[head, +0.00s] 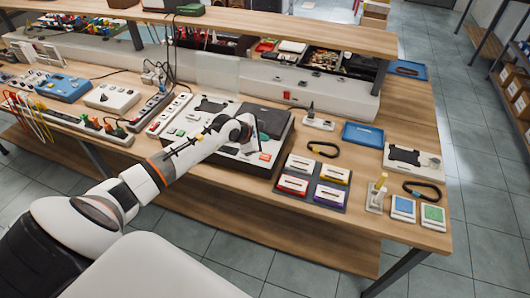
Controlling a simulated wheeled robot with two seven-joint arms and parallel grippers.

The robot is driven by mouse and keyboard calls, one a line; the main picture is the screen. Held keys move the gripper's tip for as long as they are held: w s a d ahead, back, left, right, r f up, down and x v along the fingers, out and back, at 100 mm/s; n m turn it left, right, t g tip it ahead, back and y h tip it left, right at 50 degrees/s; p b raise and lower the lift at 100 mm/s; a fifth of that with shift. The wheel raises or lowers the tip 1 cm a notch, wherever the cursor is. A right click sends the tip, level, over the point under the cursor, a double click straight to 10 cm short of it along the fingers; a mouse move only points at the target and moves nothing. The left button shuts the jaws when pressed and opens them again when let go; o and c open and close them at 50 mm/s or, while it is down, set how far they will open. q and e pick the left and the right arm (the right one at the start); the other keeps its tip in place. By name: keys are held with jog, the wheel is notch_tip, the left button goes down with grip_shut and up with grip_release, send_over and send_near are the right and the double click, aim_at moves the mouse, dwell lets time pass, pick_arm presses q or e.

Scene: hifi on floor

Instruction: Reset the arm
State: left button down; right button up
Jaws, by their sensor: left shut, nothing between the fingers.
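My left arm (150,180) reaches in from the lower left over the workbench. My left gripper (250,136) is at its end, shut and empty, above a white device with a black panel (266,118). The gap between the gripper and the device is hard to judge, and the arm hides part of the device. My right gripper is not in view.
The wooden bench (250,194) also holds a dark tray of coloured cases (313,183), a blue tray (363,135), a black strap loop (323,149) and a blue box (63,87). A raised shelf (290,31) runs along the back. Tiled floor (480,170) is clear at right.

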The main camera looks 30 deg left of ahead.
pick_arm(q)
jog(key=shift+d+r, duration=0.1)
jog(key=shift+r, duration=0.15)
dwell(0.3)
